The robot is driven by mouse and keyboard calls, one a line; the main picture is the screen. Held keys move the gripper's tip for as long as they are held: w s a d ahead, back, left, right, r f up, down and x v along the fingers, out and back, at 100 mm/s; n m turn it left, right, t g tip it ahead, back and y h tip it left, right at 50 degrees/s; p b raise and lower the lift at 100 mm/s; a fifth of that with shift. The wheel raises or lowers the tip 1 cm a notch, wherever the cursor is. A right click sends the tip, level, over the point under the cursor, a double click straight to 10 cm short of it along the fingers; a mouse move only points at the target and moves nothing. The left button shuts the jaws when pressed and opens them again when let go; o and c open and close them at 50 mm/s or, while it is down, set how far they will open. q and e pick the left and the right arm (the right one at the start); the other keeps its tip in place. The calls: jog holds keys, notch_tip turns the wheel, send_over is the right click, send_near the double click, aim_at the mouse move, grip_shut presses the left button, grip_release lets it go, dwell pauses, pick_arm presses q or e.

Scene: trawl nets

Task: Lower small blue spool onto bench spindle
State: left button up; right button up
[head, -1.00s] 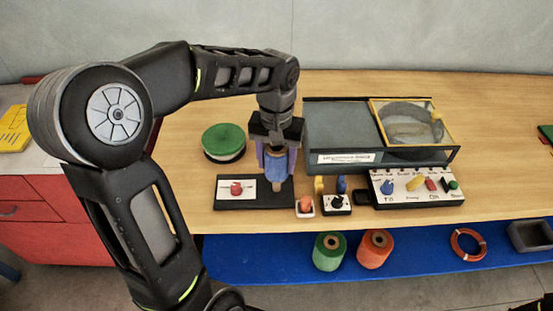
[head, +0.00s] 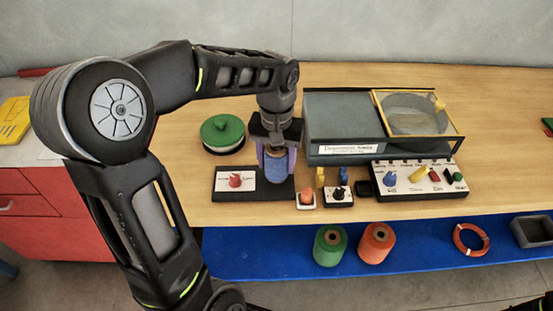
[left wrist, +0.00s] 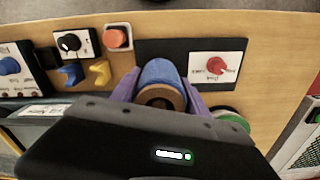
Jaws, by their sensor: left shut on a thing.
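The small blue spool (head: 277,174) is upright between the purple fingers of my left gripper (head: 276,160), which is shut on it. It is over the right part of a black base plate (head: 224,191) with a red knob (head: 235,180). In the left wrist view the blue spool (left wrist: 160,73) shows its brown core end, between the fingers and close over the black plate (left wrist: 192,48). The bench spindle is hidden, and I cannot tell whether the spool is around it or touching the plate. My right gripper is not in view.
A green-topped round item (head: 223,132) stands behind left. A grey box with a yellow-framed lid (head: 345,127) is behind right. A red button (head: 305,197), a black-knob box (head: 339,196) and a control panel (head: 420,177) stand to the right. Green and orange spools (head: 330,246) are on the blue lower shelf.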

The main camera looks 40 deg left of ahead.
aim_at(276, 150)
pick_arm(q)
jog(key=shift+f+b, duration=0.5)
jog(key=shift+f, duration=0.3)
jog(key=o, duration=1.6)
jog(key=shift+c, duration=0.2)
notch_tip(276, 150, up, 8)
jog(key=shift+f, duration=0.1)
